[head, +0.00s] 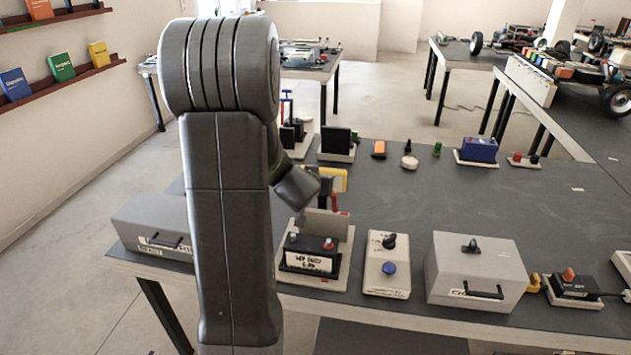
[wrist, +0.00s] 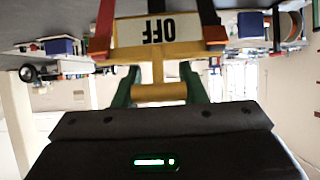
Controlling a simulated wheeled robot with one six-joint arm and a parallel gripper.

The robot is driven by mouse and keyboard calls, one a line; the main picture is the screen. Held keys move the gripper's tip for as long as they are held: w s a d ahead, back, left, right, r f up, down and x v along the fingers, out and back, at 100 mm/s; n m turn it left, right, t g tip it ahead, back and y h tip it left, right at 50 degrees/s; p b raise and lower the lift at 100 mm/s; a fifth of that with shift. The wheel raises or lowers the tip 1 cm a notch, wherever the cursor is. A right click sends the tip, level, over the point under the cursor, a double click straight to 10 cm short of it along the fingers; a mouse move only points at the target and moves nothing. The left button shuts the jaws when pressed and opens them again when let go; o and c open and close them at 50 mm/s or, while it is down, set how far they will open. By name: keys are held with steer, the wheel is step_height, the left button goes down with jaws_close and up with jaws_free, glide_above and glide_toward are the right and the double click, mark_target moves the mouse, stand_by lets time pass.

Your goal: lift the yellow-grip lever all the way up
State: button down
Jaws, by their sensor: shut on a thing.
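The yellow-grip lever (head: 335,181) shows in the head view at the middle of the bench, above a pale base (head: 345,262) with a black box. In the wrist view its yellow crossbar (wrist: 158,92) lies between the green fingers of my gripper (wrist: 160,84). My gripper is shut on this grip. In the head view my arm hides part of the lever and the gripper's fingers.
A pale box with a blue knob (head: 390,268) and a grey box with a handle (head: 475,262) stand right of the lever. Another grey case (head: 150,222) is at left. Small devices line the bench's far side. The bench top (head: 430,205) between is fairly clear.

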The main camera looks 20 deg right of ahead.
steer(key=c, duration=1.2)
jaws_free()
steer(key=shift+f, duration=0.3)
steer(key=shift+c, duration=0.2)
steer(key=shift+o, duration=0.4)
steer(key=shift+w+d, duration=0.15)
steer(key=shift+w, duration=0.1)
steer(key=p+v, duration=0.4)
steer(key=v, duration=1)
steer(key=shift+c, duration=0.5)
